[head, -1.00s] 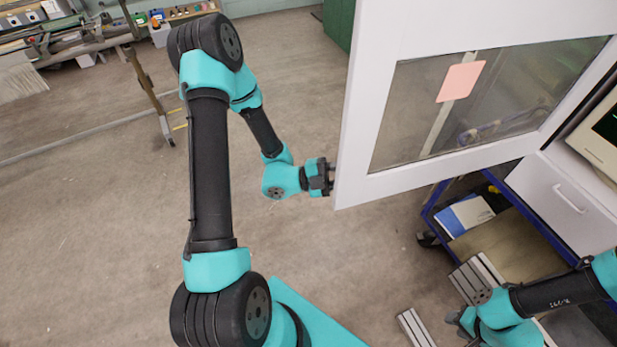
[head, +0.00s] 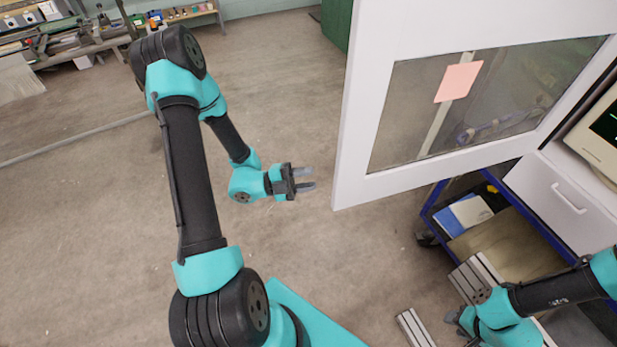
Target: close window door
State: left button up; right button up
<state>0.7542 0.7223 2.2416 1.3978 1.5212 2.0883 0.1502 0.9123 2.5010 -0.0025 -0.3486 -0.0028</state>
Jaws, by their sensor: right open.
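The window door (head: 352,150) is a white framed panel with a clear pane and a pink square on it. It stands swung open at the right of the head view, its free edge facing left. My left gripper (head: 309,179) is open and empty, a short gap to the left of the door's free lower edge, fingers pointing right toward it. My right gripper (head: 458,322) is low at the right, below the door, open; its fingers are small and partly hidden by its own arm.
A white cabinet with a drawer handle (head: 568,198) and a monitor (head: 600,140) stand at the right. A blue-framed cart (head: 430,213) holding a blue-and-white box (head: 463,213) is under the door. A grey metal profile (head: 415,328) lies lower down.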

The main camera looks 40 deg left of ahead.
pick_arm(q)
jog(key=shift+d+r+m+g, duration=0.15)
jog(key=shift+m+g, duration=0.15)
jog(key=shift+m, duration=0.4)
jog(key=shift+c, duration=1.4)
jog(key=shift+d+m+g+h, duration=0.25)
jog(key=shift+m+g, duration=0.25)
jog(key=shift+m, duration=0.4)
jog(key=shift+c, duration=0.8)
jog(key=shift+w+d+r+m+g+h, duration=0.1)
jog(key=shift+m+g+h, duration=0.15)
jog(key=shift+m, duration=0.3)
jog(key=shift+d+m+g+h, duration=0.1)
jog(key=shift+m+g, duration=0.15)
jog(key=shift+m, duration=0.3)
grip_shut()
jog(key=w+d+r+n+g+y, duration=0.3)
jog(key=w+d+r+g+y, duration=0.1)
jog(key=w+r+g+y, duration=0.8)
jog(key=w+r+y, duration=0.1)
jog(key=w+r, duration=0.1)
jog(key=w, duration=0.1)
jog(key=shift+y, duration=0.4)
